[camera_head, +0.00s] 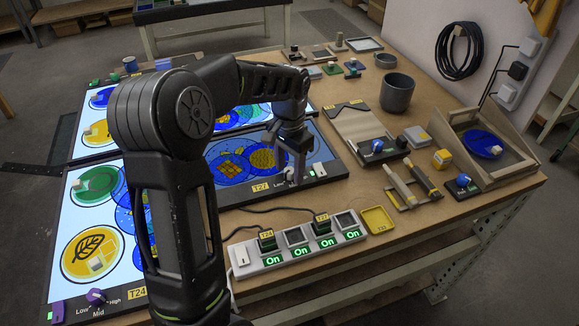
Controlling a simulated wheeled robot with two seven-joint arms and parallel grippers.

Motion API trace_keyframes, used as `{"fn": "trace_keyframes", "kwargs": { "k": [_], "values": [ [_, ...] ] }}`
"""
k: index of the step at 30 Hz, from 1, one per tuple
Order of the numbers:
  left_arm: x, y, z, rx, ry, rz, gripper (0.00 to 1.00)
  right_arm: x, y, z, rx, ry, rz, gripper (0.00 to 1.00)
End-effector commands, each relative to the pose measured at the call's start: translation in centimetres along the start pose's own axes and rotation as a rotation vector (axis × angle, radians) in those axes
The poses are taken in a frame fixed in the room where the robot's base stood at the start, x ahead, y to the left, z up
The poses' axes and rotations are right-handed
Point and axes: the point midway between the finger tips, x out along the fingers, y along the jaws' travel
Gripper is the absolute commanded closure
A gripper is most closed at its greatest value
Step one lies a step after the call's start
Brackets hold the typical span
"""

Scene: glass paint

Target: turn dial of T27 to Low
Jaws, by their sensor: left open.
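The light panel T27 (323,163) lies flat on the table, with blue and yellow round glass pieces on its dark face. Its yellow T27 label (261,188) and the word Low show along the front edge. The pale dial (289,175) of T27 is at that edge, largely covered by my gripper. My left gripper (293,178) points down at the dial with its jaws open. I cannot tell whether the fingers touch it. The dial's setting is hidden. My right gripper is not in view.
A power strip (297,255) with lit On signs and T24 and T27 plugs lies in front. Panel T24 (72,215) with a purple dial (96,297) is at left. A grey cup (397,92), a yellow tray (377,219) and a wooden stand (518,143) are at right.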

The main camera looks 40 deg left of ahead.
Motion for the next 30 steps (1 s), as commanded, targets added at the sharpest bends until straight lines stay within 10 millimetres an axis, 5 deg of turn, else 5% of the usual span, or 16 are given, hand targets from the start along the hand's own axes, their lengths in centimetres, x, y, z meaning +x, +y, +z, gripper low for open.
{"fn": "trace_keyframes", "kwargs": {
  "k": [8, 21, 30],
  "values": [
    [-0.9, 0.0, -0.1, 0.0, 0.002, -0.001, 0.52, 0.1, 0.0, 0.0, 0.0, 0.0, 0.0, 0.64],
    [-7.3, 0.0, -0.1, 0.001, 0.002, 0.0, 0.52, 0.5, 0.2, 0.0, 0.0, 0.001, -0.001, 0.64],
    [-7.8, 0.0, 0.0, 0.0, 0.0, 0.0, 0.52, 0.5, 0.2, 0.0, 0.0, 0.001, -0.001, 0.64]
  ]
}}
